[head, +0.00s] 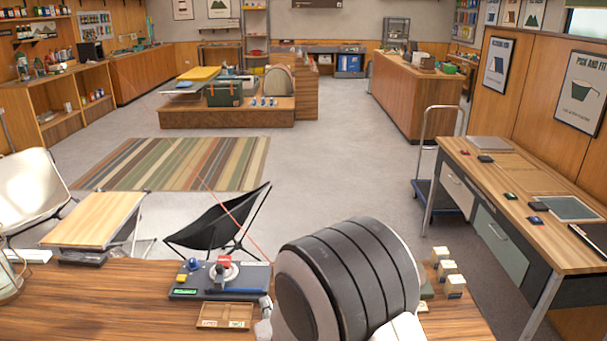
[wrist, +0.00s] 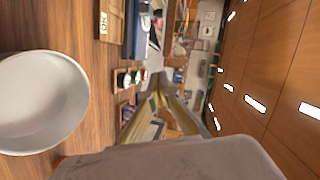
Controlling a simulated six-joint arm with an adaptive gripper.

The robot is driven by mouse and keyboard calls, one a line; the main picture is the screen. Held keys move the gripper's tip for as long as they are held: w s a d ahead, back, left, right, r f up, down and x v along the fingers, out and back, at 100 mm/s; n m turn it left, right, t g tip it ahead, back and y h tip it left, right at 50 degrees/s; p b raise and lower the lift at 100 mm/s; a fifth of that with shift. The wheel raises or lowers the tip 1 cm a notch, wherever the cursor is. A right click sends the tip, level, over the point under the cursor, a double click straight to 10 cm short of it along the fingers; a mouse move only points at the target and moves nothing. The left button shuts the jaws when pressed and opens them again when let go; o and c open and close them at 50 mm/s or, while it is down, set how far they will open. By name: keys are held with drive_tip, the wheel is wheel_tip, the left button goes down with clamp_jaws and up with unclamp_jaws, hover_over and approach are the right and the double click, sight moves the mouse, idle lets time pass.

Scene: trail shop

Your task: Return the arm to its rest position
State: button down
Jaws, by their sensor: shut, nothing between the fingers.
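My arm shows in the head view as a large grey and black link (head: 345,280) over the front wooden counter (head: 100,305). It hides part of the counter, and my gripper is not visible there. In the wrist view, which is turned sideways, my gripper (wrist: 163,88) is shut with nothing held. Its fingers point out over the room, apart from the things on the counter.
A white bowl (wrist: 40,102) shows in the wrist view. A workbench (head: 520,200) stands at right.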

drive_tip(key=s+d+r+n+g+h, duration=0.1)
drive_tip(key=s+d+r+n+g, duration=0.45)
drive_tip(key=d+r, duration=0.6)
drive_tip(key=s+d+r+n+g+h, duration=0.1)
drive_tip(key=s+d, duration=0.3)
drive_tip(key=s, duration=0.4)
drive_tip(key=s+d+r+n+g+h, duration=0.1)
drive_tip(key=s+d+n, duration=0.2)
drive_tip(key=s, duration=0.6)
drive_tip(key=s+d+r+n+g, duration=0.1)
drive_tip(key=s+d+n, duration=0.1)
drive_tip(key=s+d, duration=0.5)
drive_tip(key=shift+s+r+n+h, duration=0.35)
drive_tip(key=shift+s+h, duration=0.05)
drive_tip(key=shift+s, duration=0.8)
drive_tip(key=shift+w+a, duration=0.1)
drive_tip(key=shift+w, duration=0.05)
